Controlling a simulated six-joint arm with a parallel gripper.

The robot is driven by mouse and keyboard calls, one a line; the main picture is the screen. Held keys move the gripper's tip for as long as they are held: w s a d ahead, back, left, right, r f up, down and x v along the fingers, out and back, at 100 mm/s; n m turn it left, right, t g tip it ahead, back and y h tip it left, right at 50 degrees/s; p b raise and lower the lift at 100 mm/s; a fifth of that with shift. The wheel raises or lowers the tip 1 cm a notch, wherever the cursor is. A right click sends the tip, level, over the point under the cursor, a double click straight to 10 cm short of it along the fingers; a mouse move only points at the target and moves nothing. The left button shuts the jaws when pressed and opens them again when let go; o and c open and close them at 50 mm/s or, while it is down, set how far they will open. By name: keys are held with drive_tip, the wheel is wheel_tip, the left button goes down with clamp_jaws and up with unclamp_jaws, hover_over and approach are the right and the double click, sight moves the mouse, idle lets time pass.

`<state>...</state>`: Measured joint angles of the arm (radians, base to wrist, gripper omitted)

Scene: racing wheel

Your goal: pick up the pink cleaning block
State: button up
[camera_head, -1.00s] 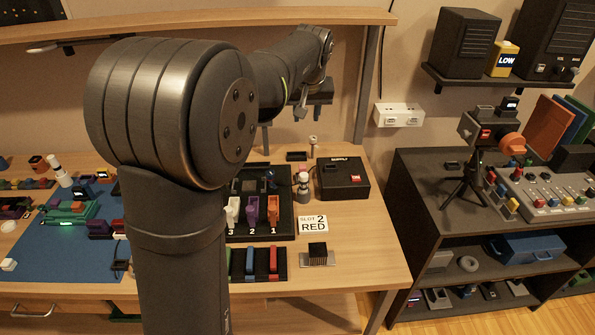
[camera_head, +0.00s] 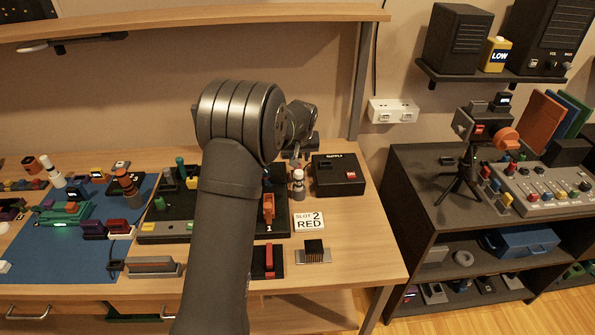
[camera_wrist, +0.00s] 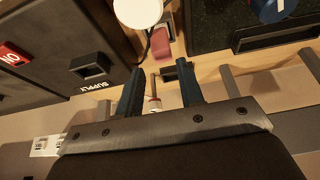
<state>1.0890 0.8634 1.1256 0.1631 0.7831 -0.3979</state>
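The pink block (camera_wrist: 160,43) shows in the wrist view beyond my fingertips, beside a white round-topped thing (camera_wrist: 138,11). My gripper (camera_wrist: 160,67) is open, with its two dark fingers apart. The block lies ahead of the gap and apart from the fingers. A thin rod-like thing (camera_wrist: 154,88) shows between the fingers, and I cannot tell how near it is. In the head view my gripper is over the back of the bench, left of the black supply box (camera_head: 340,175). There I cannot make out the block; my arm covers part of that area.
The supply box also shows at the left of the wrist view (camera_wrist: 50,60). A white bottle-like thing (camera_head: 298,185) stands beside it in the head view. Bench wood at the front right is clear.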

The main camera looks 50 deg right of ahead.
drive_tip(key=shift+x, duration=3.2)
drive_tip(key=shift+w+a, duration=0.1)
clamp_jaws()
